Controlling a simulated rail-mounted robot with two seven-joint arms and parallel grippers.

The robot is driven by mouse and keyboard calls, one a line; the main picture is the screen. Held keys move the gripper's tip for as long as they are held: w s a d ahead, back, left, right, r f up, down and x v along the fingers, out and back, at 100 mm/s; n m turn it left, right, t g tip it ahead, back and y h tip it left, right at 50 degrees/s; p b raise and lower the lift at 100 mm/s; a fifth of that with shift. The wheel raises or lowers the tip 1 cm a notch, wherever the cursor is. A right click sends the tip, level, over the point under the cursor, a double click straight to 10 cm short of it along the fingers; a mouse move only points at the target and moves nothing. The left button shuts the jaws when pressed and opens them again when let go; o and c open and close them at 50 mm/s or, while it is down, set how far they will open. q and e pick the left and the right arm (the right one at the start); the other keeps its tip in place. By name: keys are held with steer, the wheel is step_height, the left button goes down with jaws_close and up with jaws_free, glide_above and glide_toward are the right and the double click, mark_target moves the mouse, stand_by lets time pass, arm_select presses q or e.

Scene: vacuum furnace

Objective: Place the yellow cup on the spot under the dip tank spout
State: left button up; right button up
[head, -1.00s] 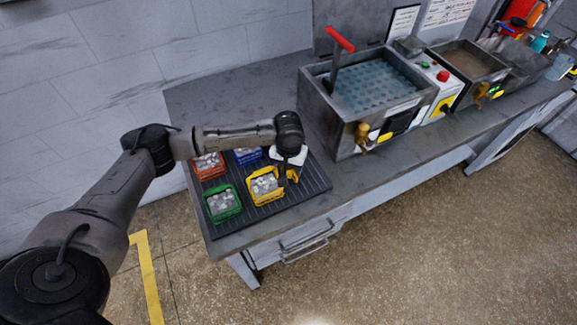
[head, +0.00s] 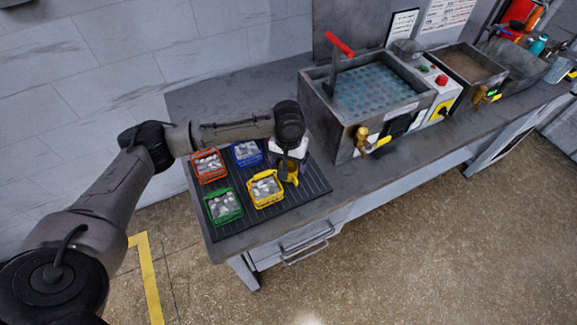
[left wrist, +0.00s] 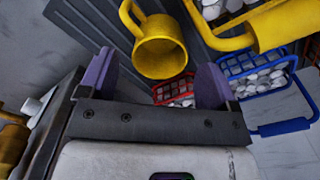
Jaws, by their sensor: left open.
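The yellow cup (head: 292,174) stands at the right end of the dark ribbed mat, partly hidden by my left gripper (head: 283,168). In the left wrist view the yellow cup (left wrist: 160,52) shows with its handle toward the upper left. My left gripper (left wrist: 155,80) is open, its purple fingers apart, with the cup just beyond and between the fingertips; it does not appear to grip the cup. A tank (head: 326,121) with blue contents has a brass spout (head: 362,137) on its front. No marked spot is clear below it. My right gripper is not in view.
On the mat (head: 262,218) stand a yellow basket (head: 266,201), green basket (head: 225,218), red basket (head: 211,178) and blue basket (head: 247,163), holding pale pieces. The yellow basket is close beside the cup. A second tank (head: 468,82) stands further right. The bench front below the spout looks clear.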

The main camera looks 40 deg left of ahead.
mark_target(289, 166)
arm_select(q)
step_height(289, 166, up, 6)
steer(key=shift+r+p, duration=0.15)
steer(key=shift+p, duration=0.35)
steer(key=shift+o, duration=0.5)
steer(key=shift+r, duration=0.45)
